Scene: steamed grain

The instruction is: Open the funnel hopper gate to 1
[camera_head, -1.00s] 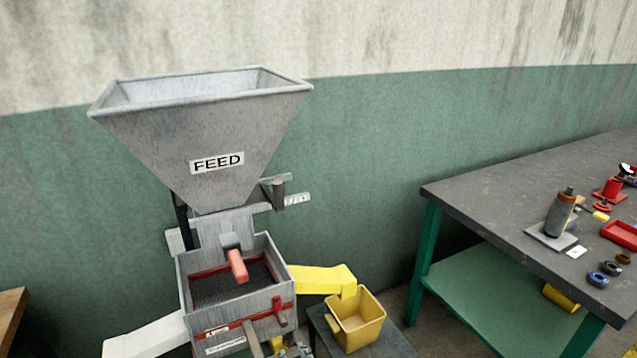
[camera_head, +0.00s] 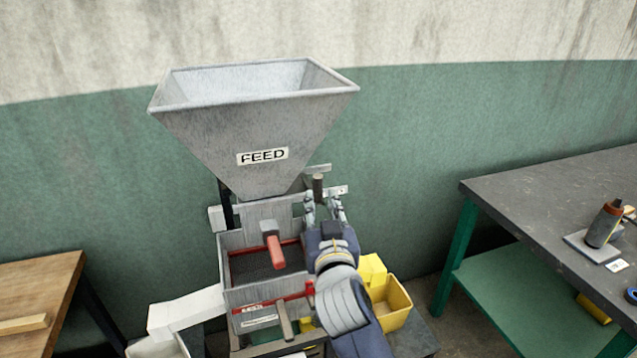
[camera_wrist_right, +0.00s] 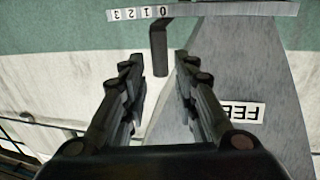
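The grey funnel hopper (camera_head: 250,125) with a FEED label stands at the wall. Its gate handle (camera_head: 318,187), a dark post, sticks out at the lower right of the funnel beside a pale scale strip (camera_head: 338,190). In the right wrist view the scale strip (camera_wrist_right: 122,14) reads 0 to 3, upside down, and the handle (camera_wrist_right: 159,45) is by the 0. My right gripper (camera_head: 322,199) is open and empty, just below the handle in the head view. In the wrist view the handle's lower end lies between the fingertips (camera_wrist_right: 158,68); contact is not clear. My left gripper is not in view.
Below the funnel is a sieve box (camera_head: 245,297) with a red-handled lever (camera_head: 274,250). A yellow bin (camera_head: 397,303) stands right of it, partly behind my right arm. A grey-topped workbench (camera_head: 550,195) is at right, a wooden table (camera_head: 45,285) at left.

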